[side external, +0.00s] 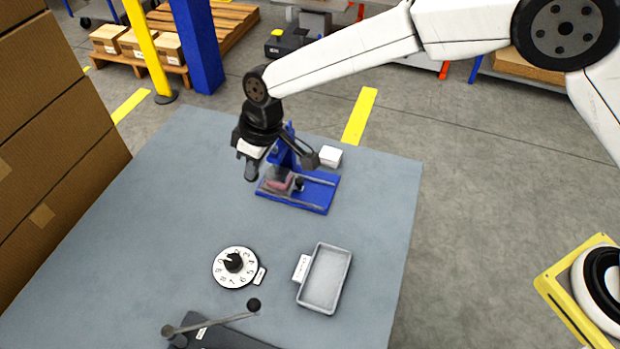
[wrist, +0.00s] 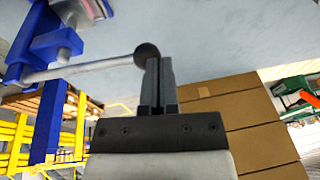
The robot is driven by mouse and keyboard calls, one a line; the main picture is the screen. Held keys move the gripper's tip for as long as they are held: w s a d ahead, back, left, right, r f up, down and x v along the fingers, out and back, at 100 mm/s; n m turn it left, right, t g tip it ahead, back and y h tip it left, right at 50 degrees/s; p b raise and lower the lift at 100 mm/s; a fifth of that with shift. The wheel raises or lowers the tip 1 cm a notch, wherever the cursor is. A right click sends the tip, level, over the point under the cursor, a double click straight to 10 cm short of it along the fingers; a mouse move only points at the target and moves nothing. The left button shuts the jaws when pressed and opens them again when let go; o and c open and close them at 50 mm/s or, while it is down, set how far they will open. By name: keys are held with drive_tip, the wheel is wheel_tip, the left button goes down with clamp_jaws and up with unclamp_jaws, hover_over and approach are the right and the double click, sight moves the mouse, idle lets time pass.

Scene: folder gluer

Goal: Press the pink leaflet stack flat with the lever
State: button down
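The blue press (side external: 318,190) stands at the back of the table. The lever (wrist: 85,69) is a pale rod running from the blue press to a dark ball knob (wrist: 148,53). My gripper (side external: 250,178) points down at the left of the press. In the wrist view its fingers (wrist: 160,62) are together with nothing between them. The knob overlaps one fingertip; I cannot tell whether they touch.
A small white block (side external: 330,156) sits behind the press. A numbered dial (side external: 234,267), a grey tray (side external: 345,262) and another lever device (side external: 215,338) are nearer the front. Stacked cardboard boxes (side external: 50,150) stand at the left. The table's left middle is clear.

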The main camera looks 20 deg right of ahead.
drive_tip(key=s+a+v, duration=0.1)
drive_tip(key=v, duration=1.1)
drive_tip(key=shift+a+r, duration=0.15)
drive_tip(key=shift+r, duration=0.2)
drive_tip(key=s+d+f+m+t+h, duration=0.1)
drive_tip(key=d+f+m, duration=0.1)
drive_tip(key=d, duration=0.9)
drive_tip(key=s+d+f+m, duration=0.2)
drive_tip(key=d+m, duration=0.1)
drive_tip(key=d, duration=0.8)
drive_tip(key=s+d+f+m+h, duration=0.1)
drive_tip(key=s+d+f+m, duration=0.2)
drive_tip(key=s+d, duration=1)
drive_tip(key=shift+d+f+m+t+h, duration=0.4)
drive_tip(key=shift+d+f, duration=0.1)
drive_tip(key=shift+f, duration=0.4)
